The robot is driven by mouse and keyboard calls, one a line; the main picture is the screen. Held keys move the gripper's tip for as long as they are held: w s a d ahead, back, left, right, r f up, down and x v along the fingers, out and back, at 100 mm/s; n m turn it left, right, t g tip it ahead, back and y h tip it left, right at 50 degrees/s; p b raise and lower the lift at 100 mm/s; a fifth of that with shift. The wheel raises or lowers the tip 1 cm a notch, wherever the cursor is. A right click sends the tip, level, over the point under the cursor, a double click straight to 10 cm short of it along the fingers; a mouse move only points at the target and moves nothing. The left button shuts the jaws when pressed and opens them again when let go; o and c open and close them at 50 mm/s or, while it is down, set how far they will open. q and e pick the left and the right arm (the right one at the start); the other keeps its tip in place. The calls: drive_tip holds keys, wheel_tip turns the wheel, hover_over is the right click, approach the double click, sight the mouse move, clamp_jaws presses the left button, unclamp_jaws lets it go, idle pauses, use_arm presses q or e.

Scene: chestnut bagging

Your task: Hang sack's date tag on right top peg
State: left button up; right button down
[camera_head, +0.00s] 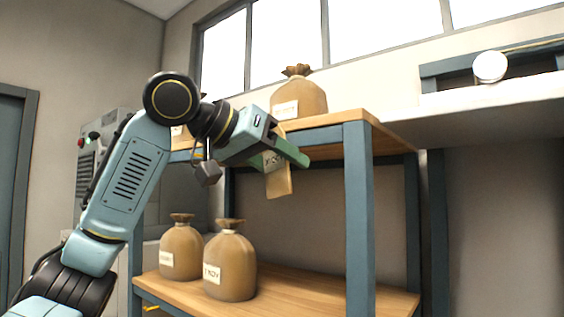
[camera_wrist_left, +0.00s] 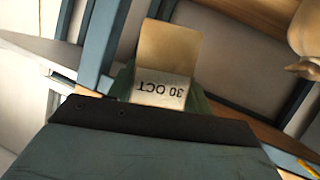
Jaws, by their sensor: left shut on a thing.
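My left gripper (camera_head: 285,152) is shut on a tan date tag (camera_head: 279,182), which hangs down from between the green fingers in front of the shelf unit. In the left wrist view, the tag (camera_wrist_left: 168,50) has a pale label reading "30 OCT", upside down in the picture, and the gripper (camera_wrist_left: 160,92) is around its labelled end. A tied brown sack (camera_head: 300,100) with a pale label stands on the top shelf, just behind the gripper. I cannot make out any peg. My right gripper is not in view.
The wooden top shelf (camera_head: 335,120) has a blue post (camera_head: 358,215) right of the gripper. Two labelled sacks (camera_head: 181,250) (camera_head: 230,265) stand on the lower shelf; another is mostly hidden behind my arm. A white disc (camera_head: 490,67) sits on a blue frame at right.

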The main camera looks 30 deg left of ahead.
use_arm(q)
drive_tip(key=shift+w, duration=0.4)
drive_tip(key=shift+w+f, duration=0.1)
drive_tip(key=shift+w, duration=0.35)
drive_tip(key=shift+w+d+f, duration=0.15)
drive_tip(key=shift+w+f, duration=0.5)
drive_tip(key=shift+w, duration=0.05)
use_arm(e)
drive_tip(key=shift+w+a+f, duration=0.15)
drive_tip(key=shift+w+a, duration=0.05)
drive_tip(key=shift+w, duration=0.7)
use_arm(q)
drive_tip(key=o, duration=0.9)
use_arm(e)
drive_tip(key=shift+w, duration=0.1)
use_arm(q)
drive_tip(key=shift+o, duration=0.4)
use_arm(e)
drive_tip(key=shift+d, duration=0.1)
